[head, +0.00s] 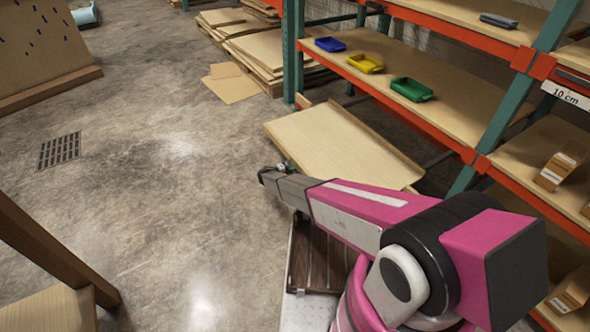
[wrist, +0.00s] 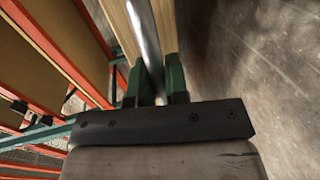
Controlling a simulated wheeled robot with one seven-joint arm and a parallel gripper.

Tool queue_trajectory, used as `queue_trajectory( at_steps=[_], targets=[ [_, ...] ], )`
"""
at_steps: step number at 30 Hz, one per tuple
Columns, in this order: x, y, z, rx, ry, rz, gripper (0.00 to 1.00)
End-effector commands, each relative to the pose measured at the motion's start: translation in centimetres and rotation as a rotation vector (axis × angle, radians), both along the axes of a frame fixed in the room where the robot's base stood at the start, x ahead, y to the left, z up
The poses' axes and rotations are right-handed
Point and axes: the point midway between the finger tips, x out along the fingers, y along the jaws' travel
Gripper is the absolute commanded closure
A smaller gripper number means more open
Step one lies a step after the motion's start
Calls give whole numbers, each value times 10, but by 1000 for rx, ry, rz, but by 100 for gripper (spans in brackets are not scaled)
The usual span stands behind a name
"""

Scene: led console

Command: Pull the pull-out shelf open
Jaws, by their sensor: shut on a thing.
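The pull-out shelf (head: 340,148) is a low, light wooden board with raised edges, sticking out from the rack into the aisle. My gripper (head: 284,166) is at its front edge, largely hidden by my own arm in the head view. In the wrist view the two green fingers of my gripper (wrist: 160,82) are shut on a shiny metal bar, the shelf's handle (wrist: 148,38). The shelf's wooden front (wrist: 118,18) runs beside the bar. The fingertips' exact contact is partly hidden.
The rack with orange beams (head: 425,120) and green posts stands on the right, with blue (head: 330,44), yellow (head: 366,63) and green (head: 411,89) bins above the shelf. Wooden panels (head: 270,50) are stacked behind. A wooden frame (head: 55,250) stands at lower left. The concrete floor between is clear.

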Motion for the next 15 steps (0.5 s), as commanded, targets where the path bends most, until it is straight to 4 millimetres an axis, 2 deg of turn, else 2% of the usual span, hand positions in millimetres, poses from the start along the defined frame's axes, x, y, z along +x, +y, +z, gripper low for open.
queue_trajectory(
  at_steps=[8,9,11,15],
  targets=[
    [0,0,-1,1,1,-1,100],
    [0,0,-1,1,1,-1,82],
    [0,0,-1,1,1,0,63],
    [0,0,0,1,1,0,61]
  ],
)
